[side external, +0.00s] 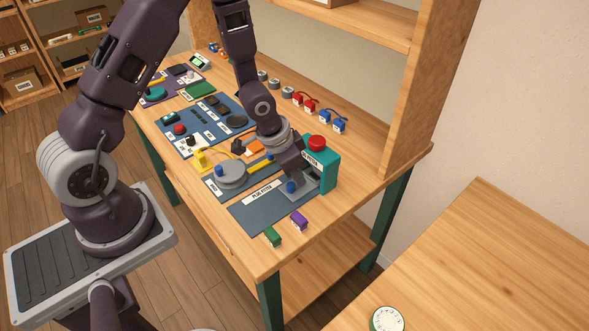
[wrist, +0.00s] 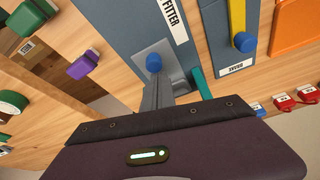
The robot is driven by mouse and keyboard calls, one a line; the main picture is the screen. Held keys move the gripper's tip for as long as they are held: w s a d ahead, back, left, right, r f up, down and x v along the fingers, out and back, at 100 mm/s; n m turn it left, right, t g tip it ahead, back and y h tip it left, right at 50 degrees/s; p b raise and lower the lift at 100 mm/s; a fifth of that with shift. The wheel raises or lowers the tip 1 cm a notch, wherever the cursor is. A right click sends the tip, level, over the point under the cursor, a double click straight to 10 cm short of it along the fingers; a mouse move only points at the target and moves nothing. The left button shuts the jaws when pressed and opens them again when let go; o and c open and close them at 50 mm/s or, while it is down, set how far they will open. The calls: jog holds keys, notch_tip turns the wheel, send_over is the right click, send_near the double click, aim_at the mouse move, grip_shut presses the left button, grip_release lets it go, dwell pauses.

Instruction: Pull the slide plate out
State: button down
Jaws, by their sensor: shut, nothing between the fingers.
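The slide plate (side external: 304,189) is a flat grey plate with a blue knob (side external: 291,187), on the dark blue fitter panel (side external: 250,212) in front of the teal press. In the wrist view the grey plate (wrist: 143,53) and its blue knob (wrist: 154,62) are at the upper middle. My gripper (side external: 299,173) is shut and empty, low over the plate, just behind the knob. In the wrist view its grey fingers (wrist: 157,90) end close below the knob. I cannot tell whether they touch the knob or the plate. My gripper partly hides the plate.
The teal press (side external: 327,173) with a red button stands right beside my gripper. A grey disc fixture (side external: 229,174) is to the left. Green (side external: 272,236) and purple (side external: 299,220) blocks lie at the front edge. A white dial (side external: 387,319) lies on the other table.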

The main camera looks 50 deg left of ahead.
jog(key=shift+s, duration=0.1)
jog(key=s, duration=0.7)
jog(key=shift+s+f, duration=0.1)
jog(key=shift+s, duration=0.7)
jog(key=d+v, duration=0.1)
jog(key=v, duration=0.9)
jog(key=shift+a, duration=0.5)
